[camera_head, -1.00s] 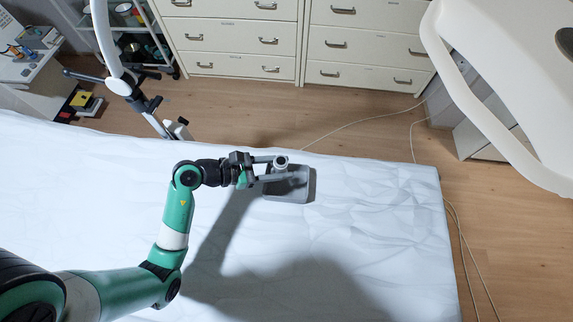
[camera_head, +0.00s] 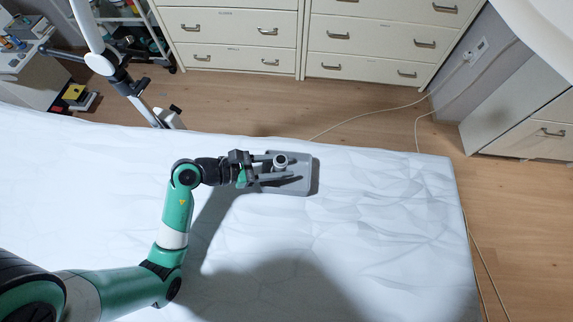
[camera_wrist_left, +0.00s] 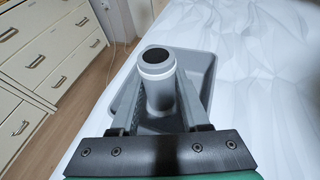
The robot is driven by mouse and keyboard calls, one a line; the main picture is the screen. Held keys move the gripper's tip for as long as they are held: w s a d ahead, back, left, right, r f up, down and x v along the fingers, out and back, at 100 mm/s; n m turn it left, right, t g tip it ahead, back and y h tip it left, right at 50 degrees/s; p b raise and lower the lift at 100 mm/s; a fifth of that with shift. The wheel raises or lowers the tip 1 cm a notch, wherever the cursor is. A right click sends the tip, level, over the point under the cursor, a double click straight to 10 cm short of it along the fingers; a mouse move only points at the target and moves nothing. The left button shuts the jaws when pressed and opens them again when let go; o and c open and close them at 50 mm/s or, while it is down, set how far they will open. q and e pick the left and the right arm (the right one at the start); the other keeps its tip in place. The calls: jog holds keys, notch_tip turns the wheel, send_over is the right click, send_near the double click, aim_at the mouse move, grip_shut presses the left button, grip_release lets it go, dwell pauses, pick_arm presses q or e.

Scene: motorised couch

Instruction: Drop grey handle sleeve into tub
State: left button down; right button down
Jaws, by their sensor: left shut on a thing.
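The grey handle sleeve (camera_head: 280,161) is a short light-grey cylinder with a dark round top. My left gripper (camera_head: 284,170) is shut on it, with one finger on each side, and it stands upright between them in the left wrist view (camera_wrist_left: 158,80). The tub (camera_head: 309,176) is a grey, rounded rectangular tray lying on the white couch. The sleeve and fingers are over the tub in both views; I cannot tell how far the sleeve's lower end is above its floor. The tub's rim also shows in the left wrist view (camera_wrist_left: 207,62). My right gripper is not in view.
The white couch (camera_head: 390,240) is bare around the tub. Its far edge lies just beyond the tub. Cream drawer cabinets (camera_head: 235,50) stand past a strip of wooden floor. A white stand (camera_head: 150,108) rises behind the couch at the left.

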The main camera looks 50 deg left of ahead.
pick_arm(q)
jog(key=shift+c, duration=1.5)
grip_release()
jog(key=p+v, duration=0.3)
jog(key=v, duration=0.8)
jog(key=shift+s+p, duration=0.3)
jog(key=shift+p, duration=0.1)
jog(key=shift+a+r, duration=0.1)
